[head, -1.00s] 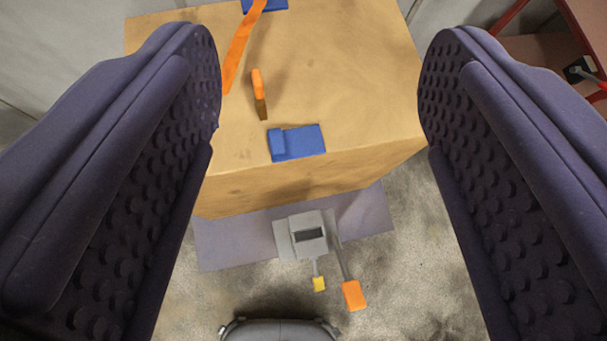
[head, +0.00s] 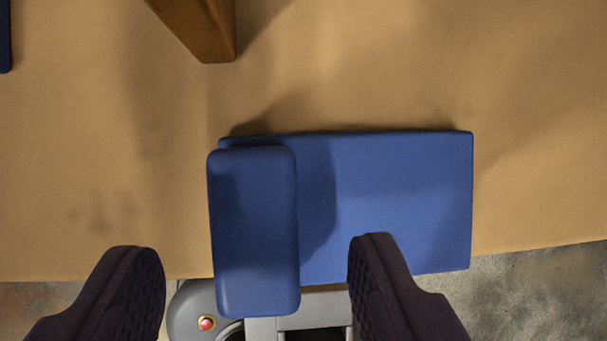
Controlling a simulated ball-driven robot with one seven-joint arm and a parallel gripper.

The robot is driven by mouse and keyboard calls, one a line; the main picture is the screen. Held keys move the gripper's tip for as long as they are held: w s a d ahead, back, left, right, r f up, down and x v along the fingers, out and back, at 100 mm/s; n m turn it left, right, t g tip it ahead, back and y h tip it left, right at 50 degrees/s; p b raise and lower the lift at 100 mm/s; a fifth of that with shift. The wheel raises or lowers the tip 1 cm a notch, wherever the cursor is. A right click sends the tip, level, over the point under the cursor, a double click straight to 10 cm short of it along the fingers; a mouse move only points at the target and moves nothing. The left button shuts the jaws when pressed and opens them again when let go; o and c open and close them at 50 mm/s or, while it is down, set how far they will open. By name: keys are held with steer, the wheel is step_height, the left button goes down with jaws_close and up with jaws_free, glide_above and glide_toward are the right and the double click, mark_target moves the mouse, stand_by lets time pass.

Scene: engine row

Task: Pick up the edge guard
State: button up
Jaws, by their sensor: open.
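The edge guard (head: 390,190) appears to be the blue piece at the near edge of the tan top. It has a flat plate on the right and a thick raised, rounded bar on its left side. The bar's near end reaches past the tan edge in the picture. My gripper (head: 258,252) is open and empty, with one dark finger left of the bar and the other right of it, over the plate's near side. Gaps show between the bar and both fingers. I cannot tell how far above the plate the fingertips are.
The tan top (head: 540,110) is mostly clear around the blue piece. A brown upright piece (head: 205,25) stands beyond it at upper left. A dark blue object (head: 4,35) is cut off at the left edge. Grey floor (head: 530,300) shows at lower right.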

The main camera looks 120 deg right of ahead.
mark_target(257, 251)
steer(key=b+x, duration=0.1)
steer(key=x, duration=0.2)
steer(key=shift+w, duration=0.1)
steer(key=shift+c, duration=0.6)
steer(key=c, duration=1)
steer(key=shift+o, duration=0.2)
steer(key=shift+r, duration=0.15)
